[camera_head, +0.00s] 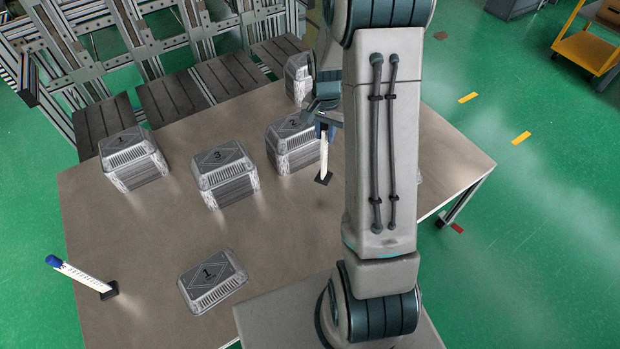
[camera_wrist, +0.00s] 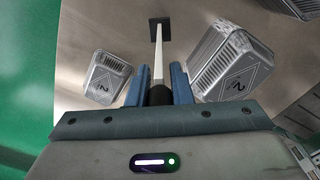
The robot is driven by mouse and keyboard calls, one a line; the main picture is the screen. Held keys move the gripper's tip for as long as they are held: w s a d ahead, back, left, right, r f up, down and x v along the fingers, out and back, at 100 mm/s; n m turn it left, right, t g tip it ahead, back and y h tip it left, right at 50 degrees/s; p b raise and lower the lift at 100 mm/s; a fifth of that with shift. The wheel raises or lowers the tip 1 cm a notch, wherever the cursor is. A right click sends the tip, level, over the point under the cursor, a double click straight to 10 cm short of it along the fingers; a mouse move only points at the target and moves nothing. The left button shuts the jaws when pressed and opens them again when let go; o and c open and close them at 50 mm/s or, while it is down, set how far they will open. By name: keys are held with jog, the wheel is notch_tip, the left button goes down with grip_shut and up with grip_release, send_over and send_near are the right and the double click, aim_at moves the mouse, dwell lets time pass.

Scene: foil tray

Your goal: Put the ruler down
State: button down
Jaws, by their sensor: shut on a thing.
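My gripper (camera_head: 323,128) is shut on the upper end of a ruler (camera_head: 324,158), a white upright strip with a black square foot, over the table (camera_head: 290,225). In the wrist view my gripper (camera_wrist: 158,82) has its blue fingers either side of the ruler's dark handle, and the white strip (camera_wrist: 158,62) runs away to the foot. The foot is at or just above the tabletop; I cannot tell if it touches. A second ruler-like strip (camera_head: 80,273) with a blue top and black foot stands tilted in the picture at the table's front left.
Foil tray stacks marked 1 (camera_head: 133,160), 3 (camera_head: 225,178) and 2 (camera_head: 291,145) stand on the table; another stack (camera_head: 298,80) is behind. A low tray marked 1 (camera_head: 212,281) lies in front. The wrist view shows a low tray (camera_wrist: 108,78) beside the ruler. The table's middle is clear.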

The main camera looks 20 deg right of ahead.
jog(key=s+d+r+m+b, duration=0.1)
jog(key=s+d+r+m, duration=0.15)
jog(key=d+m, duration=0.4)
jog(key=w+a+f+p, duration=0.1)
jog(key=w+a+f, duration=0.5)
jog(key=w+f, duration=0.4)
jog(key=shift+a+f, duration=0.3)
jog(key=shift+a, duration=0.1)
jog(key=shift+f, duration=0.1)
jog(key=shift+f, duration=0.2)
jog(key=c, duration=1.3)
grip_release()
jog(key=shift+r, duration=0.1)
jog(key=shift+r, duration=0.1)
